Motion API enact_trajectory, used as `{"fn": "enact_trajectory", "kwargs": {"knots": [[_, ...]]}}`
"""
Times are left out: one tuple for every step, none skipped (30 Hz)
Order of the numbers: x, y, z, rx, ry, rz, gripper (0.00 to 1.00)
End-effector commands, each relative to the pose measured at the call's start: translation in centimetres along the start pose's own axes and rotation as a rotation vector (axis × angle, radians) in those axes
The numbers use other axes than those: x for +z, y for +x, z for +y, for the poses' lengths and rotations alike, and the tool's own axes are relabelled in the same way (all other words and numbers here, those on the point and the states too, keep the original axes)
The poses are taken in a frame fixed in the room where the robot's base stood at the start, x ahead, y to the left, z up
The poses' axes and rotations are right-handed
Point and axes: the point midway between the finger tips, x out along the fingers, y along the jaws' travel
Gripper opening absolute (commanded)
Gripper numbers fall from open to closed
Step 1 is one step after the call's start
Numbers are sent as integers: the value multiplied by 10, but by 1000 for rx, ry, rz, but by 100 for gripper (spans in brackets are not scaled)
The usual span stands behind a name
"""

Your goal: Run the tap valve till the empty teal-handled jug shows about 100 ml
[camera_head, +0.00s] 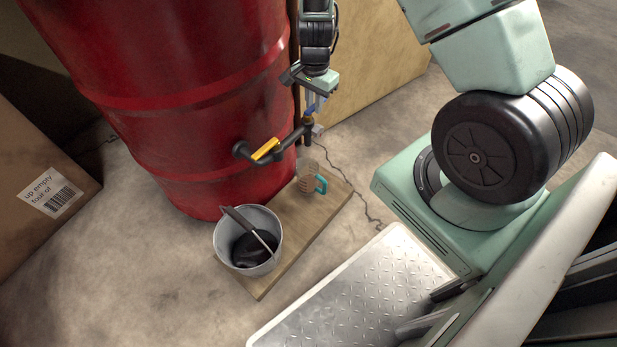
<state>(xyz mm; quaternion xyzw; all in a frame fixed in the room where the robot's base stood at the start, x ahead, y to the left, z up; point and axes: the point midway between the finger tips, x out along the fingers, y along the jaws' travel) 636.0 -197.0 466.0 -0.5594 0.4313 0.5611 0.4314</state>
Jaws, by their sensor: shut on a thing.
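The clear jug (307,177) with a teal handle (321,184) stands upright on a wooden board (328,203), below the outlet end of the tap pipe (285,145). Its markings and any liquid level are too small to read. The dark pipe comes out of the red drum (190,100) and carries a yellow lever (265,149). A small blue valve handle (311,108) sits at the pipe's outer end. My gripper (315,102) points down from above and is shut on the blue valve handle. The fingers partly hide the handle.
A grey bucket (223,242) with dark contents and a stick-like tool stands on the board's near end. A cardboard box (30,185) is at left, and a plywood-coloured panel (370,60) stands behind. Concrete floor is free at lower left.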

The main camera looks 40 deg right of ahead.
Motion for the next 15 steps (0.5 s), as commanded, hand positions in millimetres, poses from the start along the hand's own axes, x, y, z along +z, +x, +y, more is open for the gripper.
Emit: {"fn": "enact_trajectory", "kwargs": {"knots": [[0,-2,-3,-7,-8,3,0],[0,-2,-4,-7,-16,3,0],[0,-2,-4,-7,-31,3,0],[0,-2,-4,-7,-42,3,0],[0,-2,-5,-7,-47,3,0],[0,-1,-5,-8,-47,4,0],[0,-1,-5,-8,-46,4,0],[0,-1,-5,-9,-46,4,0],[0,-1,-5,-9,-46,4,23],[0,-1,-5,-9,-46,4,31],[0,-1,-5,-9,-45,4,40],[0,-1,-5,-8,-45,4,43],[0,-1,-5,-7,-44,4,43],[0,-1,-4,-7,-44,3,43],[0,-1,-4,-6,-44,3,43]]}}
